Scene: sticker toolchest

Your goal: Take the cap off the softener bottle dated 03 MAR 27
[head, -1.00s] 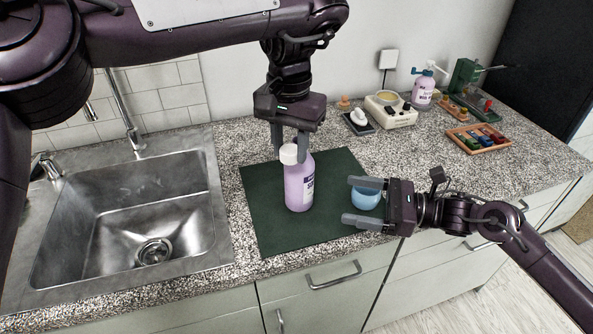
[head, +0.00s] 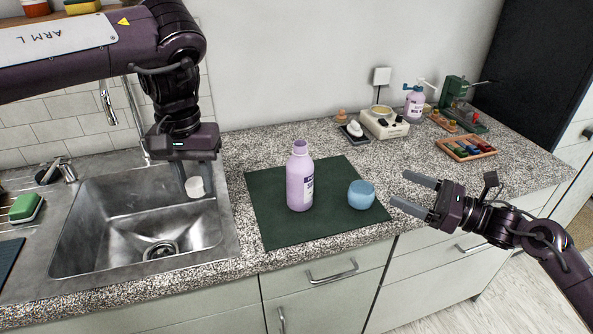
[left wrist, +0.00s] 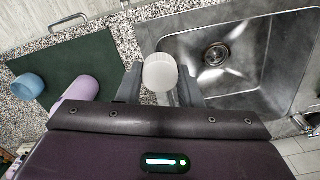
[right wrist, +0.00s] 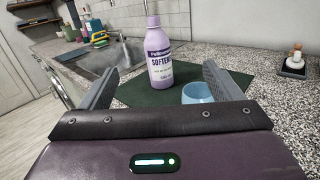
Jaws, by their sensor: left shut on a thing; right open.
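A lilac softener bottle (head: 300,182) stands upright and uncapped on the dark green mat (head: 270,228). It also shows in the right wrist view (right wrist: 158,62), labelled SOFTENER; its date is too small to read. My left gripper (head: 196,178) is shut on a white cap (head: 195,187), held over the sink, left of the bottle. The cap also shows in the left wrist view (left wrist: 160,72). My right gripper (head: 413,194) is open and empty, right of the mat. Another lilac bottle (head: 414,104) with a pump top stands at the back right.
A blue cup-like vessel (head: 361,195) sits on the mat right of the bottle. The sink (head: 80,240) is at the left. A beige device (head: 385,122), a green press (head: 455,92) and a wooden tray (head: 465,148) stand at the back right.

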